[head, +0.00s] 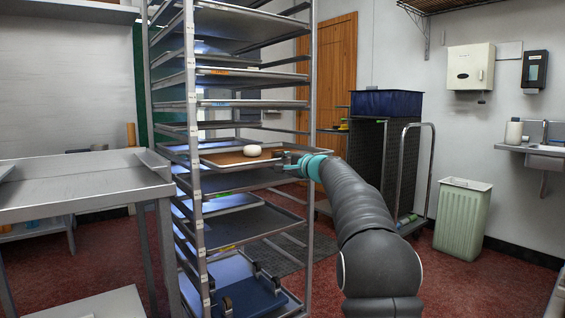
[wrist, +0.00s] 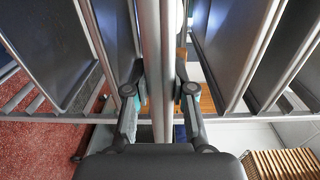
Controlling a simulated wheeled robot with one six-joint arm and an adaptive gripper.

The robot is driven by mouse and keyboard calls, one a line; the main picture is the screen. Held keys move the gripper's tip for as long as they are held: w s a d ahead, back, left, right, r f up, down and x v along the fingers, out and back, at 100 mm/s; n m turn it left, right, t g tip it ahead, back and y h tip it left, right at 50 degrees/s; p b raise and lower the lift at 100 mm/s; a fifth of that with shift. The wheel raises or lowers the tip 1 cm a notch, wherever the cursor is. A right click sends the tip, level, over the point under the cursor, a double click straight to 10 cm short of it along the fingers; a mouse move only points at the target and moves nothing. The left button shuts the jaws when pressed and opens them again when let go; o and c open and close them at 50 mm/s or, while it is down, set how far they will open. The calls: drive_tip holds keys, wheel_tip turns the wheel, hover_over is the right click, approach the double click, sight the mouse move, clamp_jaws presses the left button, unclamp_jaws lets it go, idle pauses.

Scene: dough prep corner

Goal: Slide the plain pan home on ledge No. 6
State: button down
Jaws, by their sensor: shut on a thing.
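A tall metal rack (head: 189,80) holds several pans on stacked ledges. At mid height a pan (head: 222,165) with a brown surface and a white dough round (head: 252,150) lies level between the rack posts; I see no coloured mark on its near rim. My gripper (head: 288,161) is at this pan's right end, shut on its rim. In the wrist view the fingers (wrist: 158,100) stand on either side of upright grey metal edges, with pans standing on edge in the picture. Small tags run up the rack's left post, but their numbers are too small to read.
Other pans sit close above and below, some with coloured marks, such as a dark pan (head: 255,225) lower down. A steel table (head: 80,190) stands close at left. A wheeled cart (head: 385,150) and a green bin (head: 462,215) stand at right, with open red floor between.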

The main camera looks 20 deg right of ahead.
sight(262, 157)
drive_tip(key=shift+f+b, duration=0.85)
drive_tip(key=shift+b, duration=0.15)
drive_tip(key=shift+r, duration=0.1)
drive_tip(key=shift+w+a+r+p, duration=0.1)
drive_tip(key=shift+w+a+p, duration=0.05)
drive_tip(key=shift+w+p, duration=0.3)
drive_tip(key=shift+p+x, duration=2.4)
drive_tip(key=shift+x, duration=3.15)
drive_tip(key=shift+a, duration=0.1)
